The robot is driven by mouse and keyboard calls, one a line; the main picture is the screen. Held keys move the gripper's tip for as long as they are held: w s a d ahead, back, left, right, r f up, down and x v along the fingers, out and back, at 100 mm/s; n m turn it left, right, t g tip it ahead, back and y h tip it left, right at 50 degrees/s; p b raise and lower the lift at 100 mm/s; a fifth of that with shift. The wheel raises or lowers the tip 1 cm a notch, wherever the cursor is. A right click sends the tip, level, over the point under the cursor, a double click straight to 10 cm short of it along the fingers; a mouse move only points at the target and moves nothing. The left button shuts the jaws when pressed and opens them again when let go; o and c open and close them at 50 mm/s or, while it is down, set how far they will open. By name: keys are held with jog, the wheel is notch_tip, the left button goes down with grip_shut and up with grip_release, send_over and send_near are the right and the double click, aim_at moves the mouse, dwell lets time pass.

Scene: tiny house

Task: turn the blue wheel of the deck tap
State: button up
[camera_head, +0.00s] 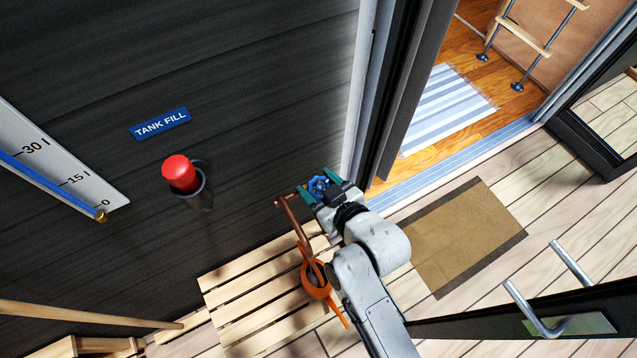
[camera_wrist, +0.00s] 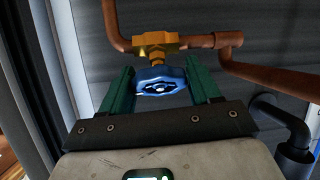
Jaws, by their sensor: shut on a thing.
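The blue wheel (camera_wrist: 160,86) of the deck tap sits between the two green fingers of my gripper (camera_wrist: 160,88) in the wrist view. The fingers are closed on its left and right sides. Behind the wheel is the brass tap body (camera_wrist: 156,42), joined to copper pipe (camera_wrist: 270,72). In the head view the blue wheel (camera_head: 318,186) shows small between the fingertips of my gripper (camera_head: 319,190), beside the door frame. The copper pipe (camera_head: 292,222) runs down from there, and the brass body is hard to make out in this view.
An orange watering can (camera_head: 315,281) stands below the tap on a slatted wooden platform (camera_head: 245,295). A red-capped tank inlet (camera_head: 181,174) and a TANK FILL sign (camera_head: 160,123) are on the dark wall. A brown doormat (camera_head: 460,238) lies right of my arm, by the open doorway.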

jog(key=o, duration=1)
jog(key=v, duration=1.1)
jog(key=shift+b, duration=0.4)
